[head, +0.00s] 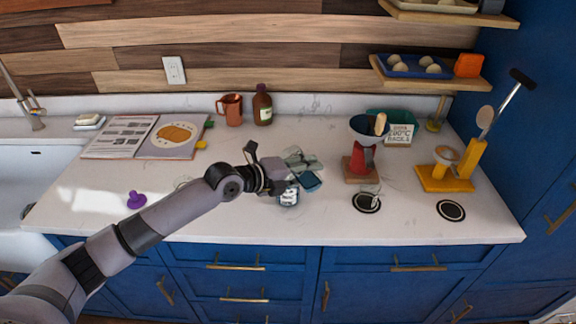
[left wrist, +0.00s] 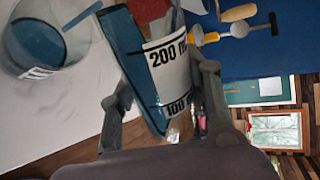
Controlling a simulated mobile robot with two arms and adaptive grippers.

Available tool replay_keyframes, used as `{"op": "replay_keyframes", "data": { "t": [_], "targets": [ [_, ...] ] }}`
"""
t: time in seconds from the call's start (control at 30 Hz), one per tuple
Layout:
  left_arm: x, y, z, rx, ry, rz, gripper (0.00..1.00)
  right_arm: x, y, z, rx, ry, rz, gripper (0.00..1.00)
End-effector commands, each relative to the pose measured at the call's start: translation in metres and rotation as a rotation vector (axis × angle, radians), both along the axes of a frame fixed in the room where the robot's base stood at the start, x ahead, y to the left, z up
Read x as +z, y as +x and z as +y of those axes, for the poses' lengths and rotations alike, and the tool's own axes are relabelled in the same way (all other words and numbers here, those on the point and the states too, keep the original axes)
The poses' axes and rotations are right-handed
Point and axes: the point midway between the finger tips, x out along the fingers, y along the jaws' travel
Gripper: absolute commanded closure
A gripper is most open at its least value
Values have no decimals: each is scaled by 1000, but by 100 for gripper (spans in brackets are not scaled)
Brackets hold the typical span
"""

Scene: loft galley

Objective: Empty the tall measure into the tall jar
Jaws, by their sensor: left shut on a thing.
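My left gripper (head: 279,183) is shut on the tall measure (left wrist: 168,62), a clear vessel with 200 ml and 100 marks and blue liquid inside. In the head view the measure (head: 312,181) is strongly tilted beside my fingers. The tall jar (head: 288,197), with a white label, stands on the counter close below. In the left wrist view the jar (left wrist: 42,45) is at the upper left and has blue liquid in it. A narrow blue streak (left wrist: 82,16) runs between measure and jar, apparently pouring liquid. My right gripper is out of view.
A red grinder (head: 361,160) stands to the right, with a black coaster (head: 366,204) in front. A yellow stand (head: 446,178) is farther right. An open book (head: 145,137) and a purple object (head: 136,200) lie left. The front counter strip is mostly clear.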

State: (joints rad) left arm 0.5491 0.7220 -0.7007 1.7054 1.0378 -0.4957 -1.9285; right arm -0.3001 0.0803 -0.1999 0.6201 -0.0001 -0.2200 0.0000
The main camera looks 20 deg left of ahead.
Motion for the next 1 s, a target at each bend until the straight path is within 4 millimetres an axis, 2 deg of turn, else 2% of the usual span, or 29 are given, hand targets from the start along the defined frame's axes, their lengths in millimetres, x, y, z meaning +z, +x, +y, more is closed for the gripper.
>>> {"op": "replay_keyframes", "data": {
  "t": [1.0],
  "targets": [
    [6, 1, 1, 0, -60, 54, 92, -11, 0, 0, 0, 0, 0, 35]
  ]
}}
